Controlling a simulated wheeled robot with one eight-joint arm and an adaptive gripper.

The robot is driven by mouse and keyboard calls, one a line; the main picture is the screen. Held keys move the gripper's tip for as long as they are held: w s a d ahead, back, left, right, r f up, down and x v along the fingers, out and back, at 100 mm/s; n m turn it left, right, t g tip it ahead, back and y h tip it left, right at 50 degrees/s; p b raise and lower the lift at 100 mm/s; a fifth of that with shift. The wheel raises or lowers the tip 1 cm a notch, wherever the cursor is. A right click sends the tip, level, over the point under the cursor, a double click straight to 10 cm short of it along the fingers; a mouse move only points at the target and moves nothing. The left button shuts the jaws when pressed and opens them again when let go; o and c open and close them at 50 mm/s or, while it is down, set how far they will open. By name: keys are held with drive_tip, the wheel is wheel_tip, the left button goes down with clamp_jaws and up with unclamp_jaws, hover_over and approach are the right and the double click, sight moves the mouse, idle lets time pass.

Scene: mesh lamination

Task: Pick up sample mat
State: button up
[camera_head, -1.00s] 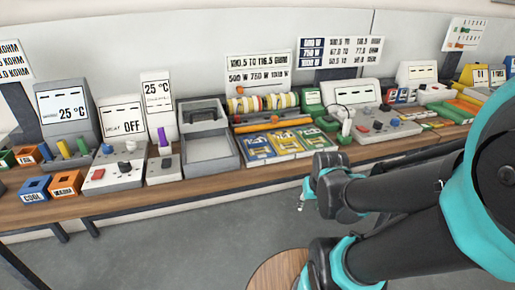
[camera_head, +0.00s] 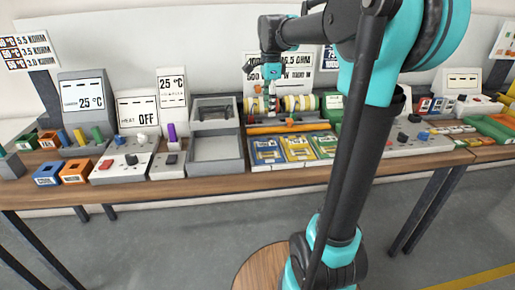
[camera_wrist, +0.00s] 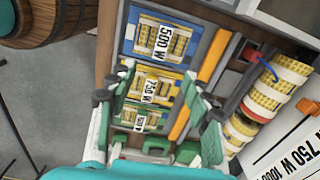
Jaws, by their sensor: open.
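Flat sample mats lie side by side in a holder on the bench: a blue one (camera_head: 266,150), a yellow one (camera_head: 297,147) and a green one (camera_head: 323,144). My gripper (camera_head: 270,100) points down above the back of the holder area. Its fingers (camera_wrist: 158,90) are apart, with nothing between them, and overlap the yellow and green mats in the wrist view. Contact cannot be told.
An orange bar (camera_wrist: 214,55) lies behind the mats. Yellow-wrapped rolls (camera_head: 299,103) stand behind it, close to my gripper. A grey tray (camera_head: 217,148) is left of the mats. Control boxes line the bench on both sides. The bench's front edge (camera_head: 215,187) is clear.

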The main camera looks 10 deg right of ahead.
sight(266, 144)
drive_tip(key=shift+m, duration=0.3)
drive_tip(key=f, duration=1.6)
drive_tip(key=shift+w+a+f, duration=0.2)
drive_tip(key=shift+w+a, duration=0.05)
drive_tip(key=shift+w, duration=0.1)
clamp_jaws()
